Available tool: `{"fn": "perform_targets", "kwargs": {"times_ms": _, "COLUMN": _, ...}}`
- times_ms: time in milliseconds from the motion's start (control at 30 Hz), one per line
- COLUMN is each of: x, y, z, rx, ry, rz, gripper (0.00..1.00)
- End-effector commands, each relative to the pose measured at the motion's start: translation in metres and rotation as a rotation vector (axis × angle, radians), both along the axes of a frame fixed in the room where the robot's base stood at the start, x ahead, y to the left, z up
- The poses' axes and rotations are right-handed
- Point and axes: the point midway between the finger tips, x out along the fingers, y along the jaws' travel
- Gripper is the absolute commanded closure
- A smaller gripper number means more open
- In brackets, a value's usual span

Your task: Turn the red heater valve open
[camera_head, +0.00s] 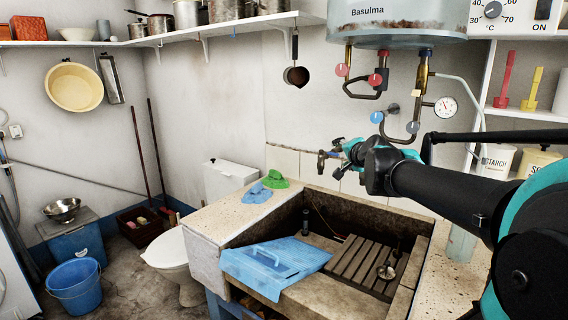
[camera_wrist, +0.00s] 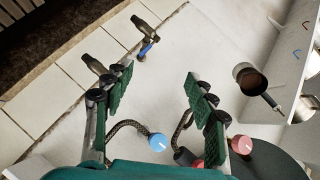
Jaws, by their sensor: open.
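A small pan (camera_head: 296,75) hangs left of the heater.

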Motion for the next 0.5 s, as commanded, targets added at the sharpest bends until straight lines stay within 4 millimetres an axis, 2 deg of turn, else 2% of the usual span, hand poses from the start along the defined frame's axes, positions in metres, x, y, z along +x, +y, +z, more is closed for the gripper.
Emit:
{"fn": "perform_targets", "kwargs": {"times_ms": 33, "x": -0.010, "y": 0.009, "z": -0.027, "rx": -0.060, "ry": 0.042, "rz": 0.046, "gripper": 0.44}}
{"fn": "perform_targets", "kwargs": {"times_ms": 233, "x": -0.059, "y": 0.030, "z": -0.127, "rx": -0.304, "ry": 0.217, "rz": 0.225, "gripper": 0.44}}
{"fn": "perform_targets", "kwargs": {"times_ms": 367, "x": -0.100, "y": 0.034, "z": -0.189, "rx": -0.454, "ry": 0.334, "rz": 0.338, "gripper": 0.44}}
{"fn": "perform_targets", "kwargs": {"times_ms": 500, "x": -0.152, "y": 0.031, "z": -0.250, "rx": -0.609, "ry": 0.466, "rz": 0.458, "gripper": 0.44}}
